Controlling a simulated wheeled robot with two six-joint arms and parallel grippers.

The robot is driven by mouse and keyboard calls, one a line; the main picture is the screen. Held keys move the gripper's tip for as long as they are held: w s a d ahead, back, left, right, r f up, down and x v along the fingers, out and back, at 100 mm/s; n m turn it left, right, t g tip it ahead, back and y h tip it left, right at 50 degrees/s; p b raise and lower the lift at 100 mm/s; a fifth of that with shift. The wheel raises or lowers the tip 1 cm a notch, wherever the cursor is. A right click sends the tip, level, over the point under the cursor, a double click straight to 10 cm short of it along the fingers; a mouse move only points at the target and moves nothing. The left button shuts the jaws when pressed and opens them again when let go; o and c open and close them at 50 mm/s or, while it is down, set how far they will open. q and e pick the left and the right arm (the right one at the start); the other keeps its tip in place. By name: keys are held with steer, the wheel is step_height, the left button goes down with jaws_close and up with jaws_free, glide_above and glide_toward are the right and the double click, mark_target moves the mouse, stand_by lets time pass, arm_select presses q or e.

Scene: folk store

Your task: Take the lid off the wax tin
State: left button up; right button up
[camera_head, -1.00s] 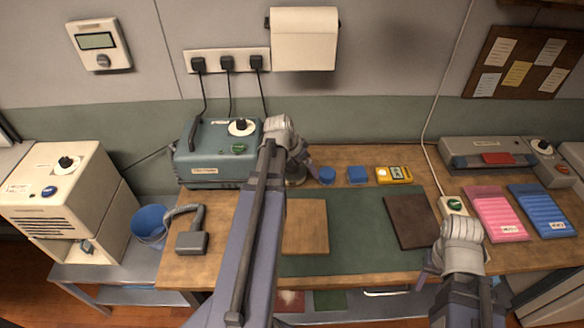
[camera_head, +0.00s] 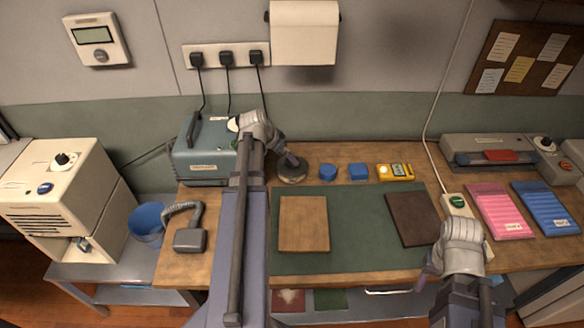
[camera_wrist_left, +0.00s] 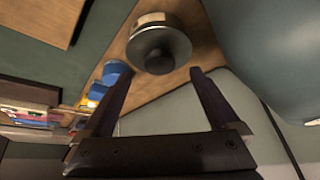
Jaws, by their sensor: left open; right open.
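The round wax tin (camera_head: 291,176) stands at the back of the wooden bench, partly hidden by my left gripper. In the left wrist view the tin's pale side (camera_wrist_left: 152,18) shows, and its dark grey lid (camera_wrist_left: 145,45) with a round knob is on it. My left gripper (camera_head: 290,160) is at the tin in the head view. In the left wrist view its fingers (camera_wrist_left: 158,72) are open, with the tin just beyond their tips and nothing between them. My right gripper (camera_head: 428,275) is over the bench's front right, away from the tin; its fingertips are partly hidden.
A teal machine (camera_head: 203,160) stands close left of the tin. A blue round tub (camera_head: 327,172), a blue block (camera_head: 358,172) and a yellow meter (camera_head: 395,172) stand to its right. A green mat (camera_head: 350,235) holds a wooden board (camera_head: 304,224) and a dark board (camera_head: 412,219).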

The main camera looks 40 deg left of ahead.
arm_select(q)
steer(key=shift+b+x, duration=2.15)
steer(key=shift+x, duration=0.45)
steer(key=shift+w+r, duration=0.15)
steer(key=shift+w, duration=0.05)
steer(key=c, duration=1.4)
steer(key=shift+r, duration=0.1)
step_height(320, 180, up, 10)
steer(key=p, duration=1)
